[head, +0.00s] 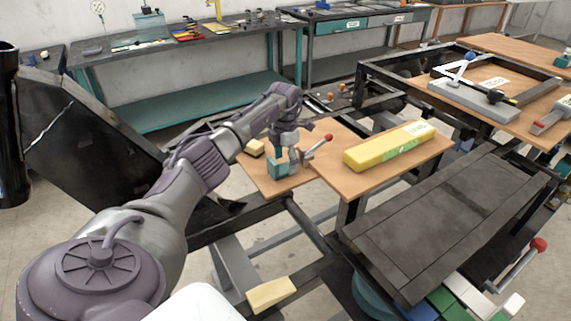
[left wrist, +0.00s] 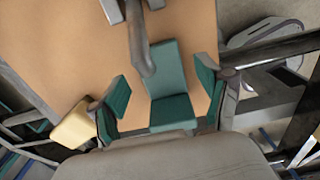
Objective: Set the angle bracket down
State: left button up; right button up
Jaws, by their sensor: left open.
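The angle bracket is a teal L-shaped piece (head: 277,169) on the wooden board beside a grey clamp with a red-knobbed handle (head: 328,137). In the left wrist view the bracket (left wrist: 173,112) shows two faces and lies between the fingers. My left gripper (left wrist: 163,92) is open around it, with a teal-padded finger on each side and visible gaps to the bracket. In the head view my left gripper (head: 285,155) is at the bracket, its fingertips hard to make out. A grey clamp bar reaches over the bracket's upper edge in the left wrist view. My right gripper is not in view.
A cream block (head: 255,148) sits at the board's left edge, near my left finger. A long yellow block (head: 388,146) lies on the board to the right. A dark metal plate (head: 445,223) stands in front, with another red-knobbed lever (head: 538,245).

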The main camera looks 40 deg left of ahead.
aim_at(286, 167)
pick_arm(q)
notch_tip(286, 167, up, 11)
jog(key=b, duration=0.1)
jog(key=shift+f, duration=0.1)
dwell(0.6)
